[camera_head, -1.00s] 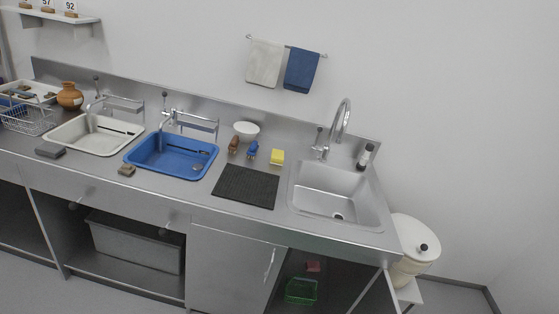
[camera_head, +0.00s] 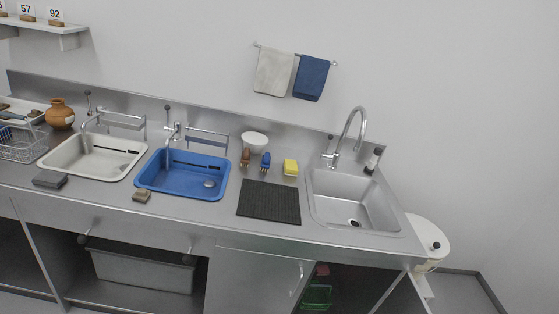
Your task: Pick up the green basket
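The green basket (camera_head: 317,295) sits low inside the open cabinet under the steel sink, at the bottom edge of the head view. Its lower part is cut off by the picture edge. A small red thing (camera_head: 322,270) shows just above and behind it. My gripper is not in view.
The steel counter (camera_head: 215,212) runs across the scene above the cabinet. It carries a white basin (camera_head: 68,165), a blue basin (camera_head: 150,178), a black mat (camera_head: 268,202) and a steel sink (camera_head: 385,213). A grey tub (camera_head: 145,272) sits below. A white bin (camera_head: 428,236) stands at right.

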